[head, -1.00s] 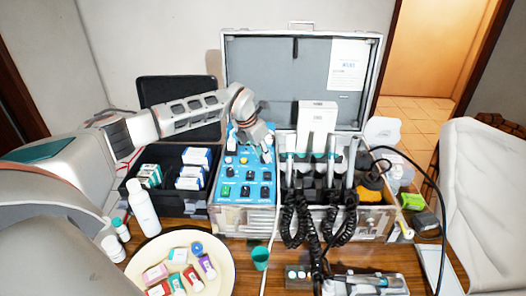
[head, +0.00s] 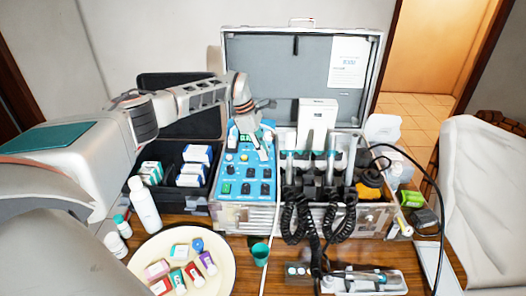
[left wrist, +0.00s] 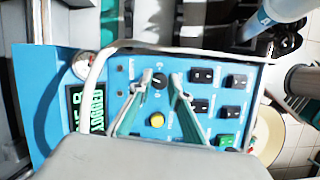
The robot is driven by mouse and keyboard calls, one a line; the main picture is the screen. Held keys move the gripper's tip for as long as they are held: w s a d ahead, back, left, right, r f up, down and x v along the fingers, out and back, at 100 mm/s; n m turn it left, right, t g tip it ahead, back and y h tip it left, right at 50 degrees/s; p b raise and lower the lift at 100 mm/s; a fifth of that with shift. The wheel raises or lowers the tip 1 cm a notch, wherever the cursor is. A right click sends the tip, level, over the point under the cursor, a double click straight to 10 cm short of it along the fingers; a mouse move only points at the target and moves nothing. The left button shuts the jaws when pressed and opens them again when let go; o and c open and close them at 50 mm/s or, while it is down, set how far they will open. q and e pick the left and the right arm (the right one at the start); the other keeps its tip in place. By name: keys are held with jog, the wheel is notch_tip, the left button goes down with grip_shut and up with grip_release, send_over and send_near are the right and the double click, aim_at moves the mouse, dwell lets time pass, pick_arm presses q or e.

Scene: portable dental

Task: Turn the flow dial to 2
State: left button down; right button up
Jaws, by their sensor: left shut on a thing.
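The blue control panel (head: 233,172) is in the open silver case, with several black knobs and switches and a yellow button (left wrist: 157,120). In the left wrist view a round black dial (left wrist: 159,82) with a white mark sits near the panel's upper middle. My left gripper (left wrist: 163,77) has its two fingers on either side of this dial, shut on it. I cannot read the dial's numbers. In the head view my left gripper (head: 255,143) reaches down over the back of the panel and hides the dial. My right gripper is not in view.
A green display (left wrist: 90,108) and a round gauge (left wrist: 86,66) are close to the fingers. Handpieces with coiled black cords (head: 292,215) stand right of the panel. A black box of small cartons (head: 168,197) is left of it. A cream plate (head: 148,257) lies in front.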

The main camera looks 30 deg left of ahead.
pick_arm(q)
jog(key=shift+m+g, duration=0.3)
jog(key=shift+m, duration=0.7)
jog(key=c, duration=1.9)
grip_release()
jog(key=shift+a+r, duration=0.1)
jog(key=shift+r, duration=0.05)
jog(key=w+v, duration=0.1)
jog(key=v, duration=1)
jog(key=shift+s+a+r, duration=0.2)
jog(key=shift+s+r, duration=0.05)
jog(key=shift+s, duration=0.25)
